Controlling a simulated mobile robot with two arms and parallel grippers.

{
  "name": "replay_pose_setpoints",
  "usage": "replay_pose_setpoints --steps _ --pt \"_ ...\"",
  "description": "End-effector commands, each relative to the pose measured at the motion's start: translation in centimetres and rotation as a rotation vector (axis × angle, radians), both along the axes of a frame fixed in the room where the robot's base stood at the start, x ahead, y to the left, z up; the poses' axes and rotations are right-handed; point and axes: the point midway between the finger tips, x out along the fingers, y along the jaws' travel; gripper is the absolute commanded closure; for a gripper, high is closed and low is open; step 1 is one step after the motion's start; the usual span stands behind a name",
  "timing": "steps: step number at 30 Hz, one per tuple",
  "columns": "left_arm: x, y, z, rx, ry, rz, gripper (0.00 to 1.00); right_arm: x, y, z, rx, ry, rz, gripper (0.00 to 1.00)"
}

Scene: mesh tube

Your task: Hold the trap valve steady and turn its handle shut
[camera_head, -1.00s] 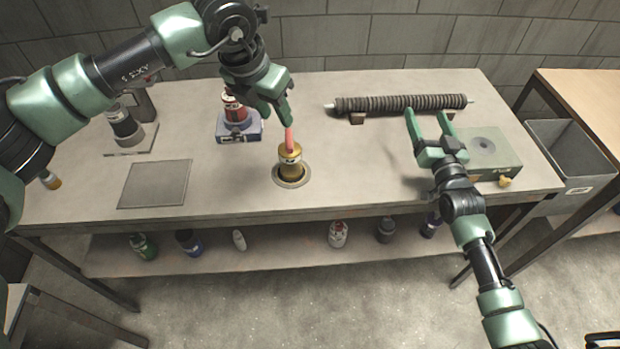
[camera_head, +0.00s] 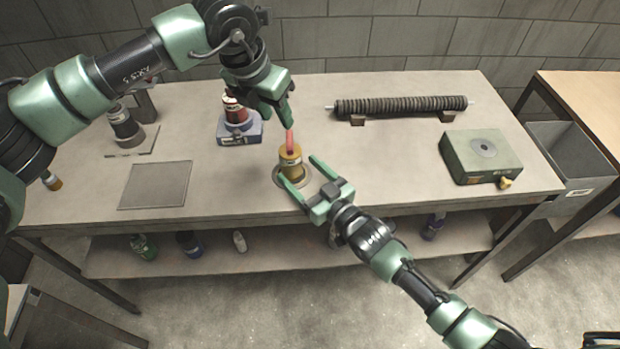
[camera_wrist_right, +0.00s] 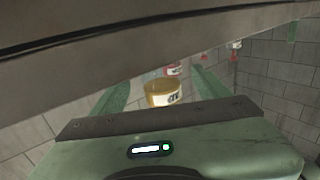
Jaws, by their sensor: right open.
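The trap valve looks to be the brass-coloured body (camera_head: 291,163) with a red upright handle (camera_head: 290,142), standing in a round fitting on the bench. My left gripper (camera_head: 288,122) comes down from above, its fingertips at the top of the red handle; whether they grip it is hidden. My right gripper (camera_head: 302,180) is open at the front right of the brass body, one finger on each side of it. The right wrist view shows the body (camera_wrist_right: 163,94) between the two open fingers (camera_wrist_right: 160,98), with a gap on each side.
A ribbed mesh tube (camera_head: 400,105) lies on supports at the back. A green box (camera_head: 480,155) with a yellow knob stands at the right. A red bottle on a blue base (camera_head: 240,132) stands left of the valve. A flat grey plate (camera_head: 155,185) lies further left.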

Motion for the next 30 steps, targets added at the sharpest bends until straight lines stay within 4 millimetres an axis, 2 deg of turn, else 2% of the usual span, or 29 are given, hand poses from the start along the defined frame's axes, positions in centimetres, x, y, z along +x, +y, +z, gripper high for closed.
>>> replay_pose_setpoints --steps 3,9,20,23,28,30 --pt "0.0 0.0 0.0 0.0 0.0 0.0 0.64 1.7 1.1 0.1 0.001 -0.002 -0.001 0.25" --pt "0.0 0.0 0.0 0.0 0.0 0.0 0.64 3.4 2.3 0.1 0.002 0.0 -0.001 0.25" --pt "0.0 0.0 0.0 0.0 0.0 0.0 0.64 3.9 2.5 0.0 0.001 0.001 -0.001 0.25" --pt "0.0 0.0 0.0 0.0 0.0 0.0 0.64 3.9 2.5 0.0 0.001 0.001 -0.001 0.5" --pt "0.0 0.0 0.0 0.0 0.0 0.0 0.64 3.9 2.5 0.0 0.001 0.001 -0.002 0.97" --pt "0.0 0.0 0.0 0.0 0.001 0.002 0.63 3.9 2.5 0.0 0.001 0.001 -0.002 0.99"
